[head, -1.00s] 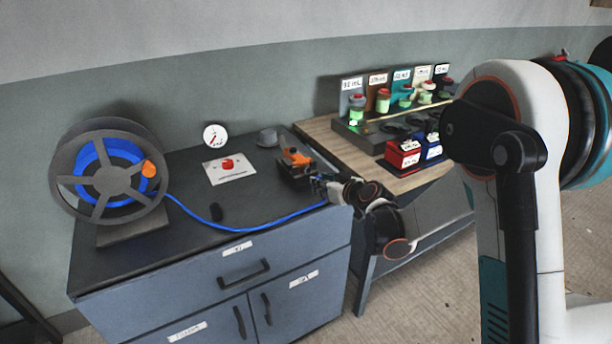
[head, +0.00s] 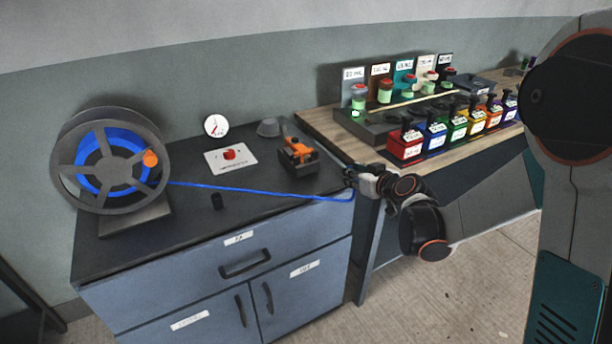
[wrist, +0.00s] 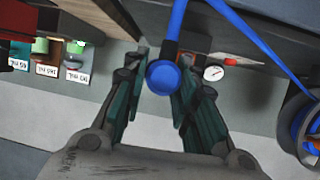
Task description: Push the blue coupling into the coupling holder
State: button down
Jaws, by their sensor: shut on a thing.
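My gripper (head: 354,178) is shut on the end of a blue hose, just off the cabinet's right end in the head view. In the wrist view a round blue end piece, which I take as the blue coupling (wrist: 163,78), sits between the fingertips (wrist: 160,72). In the head view the coupling is hidden by the fingers. A dark block with an orange clamp (head: 298,152), perhaps the coupling holder, stands on the cabinet top to the left of my gripper, apart from it. The blue hose (head: 250,190) runs nearly straight from the reel to my gripper.
A reel (head: 60,170) of blue hose stands at the cabinet's left. The wooden bench (head: 330,122) at right holds several coloured bottles.

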jog(key=s+d+r+m+t+h, duration=0.1)
jog(key=s+d+r, duration=0.3)
jog(key=s+d, duration=0.7)
jog(key=shift+d+m+h, duration=0.6)
jog(key=shift+d, duration=0.2)
jog(key=shift+s, duration=0.1)
